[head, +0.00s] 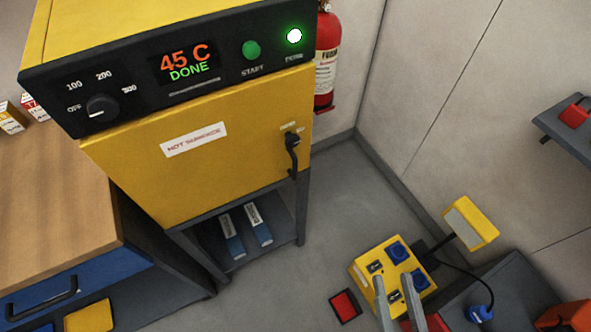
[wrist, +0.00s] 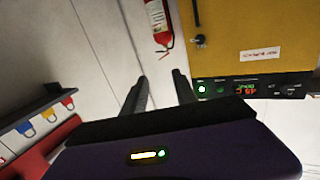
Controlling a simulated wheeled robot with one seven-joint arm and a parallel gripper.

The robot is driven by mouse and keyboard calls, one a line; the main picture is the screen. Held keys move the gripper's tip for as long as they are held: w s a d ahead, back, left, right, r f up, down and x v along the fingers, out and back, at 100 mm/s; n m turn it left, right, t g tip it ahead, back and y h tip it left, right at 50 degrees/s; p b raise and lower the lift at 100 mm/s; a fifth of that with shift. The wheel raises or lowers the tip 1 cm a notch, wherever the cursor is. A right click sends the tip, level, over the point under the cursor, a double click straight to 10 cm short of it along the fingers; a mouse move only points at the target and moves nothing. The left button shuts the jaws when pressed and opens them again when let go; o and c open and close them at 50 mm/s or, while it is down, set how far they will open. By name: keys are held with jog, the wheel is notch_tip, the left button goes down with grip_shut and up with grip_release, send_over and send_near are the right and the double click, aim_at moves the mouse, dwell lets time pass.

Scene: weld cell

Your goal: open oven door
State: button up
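The yellow oven (head: 210,140) stands on a dark frame at the left of the head view. Its door (head: 200,165) is shut and carries a "HOT SURFACE" label. The black door handle (head: 292,155) is at the door's right side and hangs down. The display reads "45 C DONE". In the wrist view the oven appears upside down, with its door (wrist: 247,32) and handle (wrist: 199,40) at the upper right. My gripper (head: 394,279) is at the bottom of the head view, right of and apart from the handle. Its fingers (wrist: 160,76) are spread, with nothing between them.
A fire extinguisher (head: 327,58) hangs on the wall behind the oven's right side. A wooden-topped bench (head: 60,215) adjoins the oven at left. A yellow socket box (head: 372,268) is below my gripper.

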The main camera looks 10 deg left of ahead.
jog(key=w+a+f+n+y, duration=0.1)
jog(key=w+a+f+y, duration=0.1)
jog(key=w+a, duration=0.65)
jog(key=w+a+f+n+y, duration=0.1)
jog(key=w+a+f+y, duration=0.15)
jog(key=w+a, duration=0.6)
jog(key=n, duration=0.1)
send_near(296, 170)
jog(key=w, duration=0.2)
jog(key=shift+g+h, duration=0.25)
jog(key=shift+g, duration=0.15)
jog(key=shift+a+r+p+x, duration=0.15)
jog(key=shift+p+x, duration=0.1)
jog(key=shift+x, duration=0.95)
jog(key=shift+a+r+p+x, duration=0.1)
jog(key=shift+p+x, duration=0.1)
jog(key=shift+x, duration=1)
jog(key=shift+a+r+p+x, duration=0.15)
jog(key=shift+p+x, duration=0.1)
jog(key=shift+x, duration=1)
jog(key=shift+s, duration=0.25)
jog(key=shift+c, duration=0.2)
grip_shut()
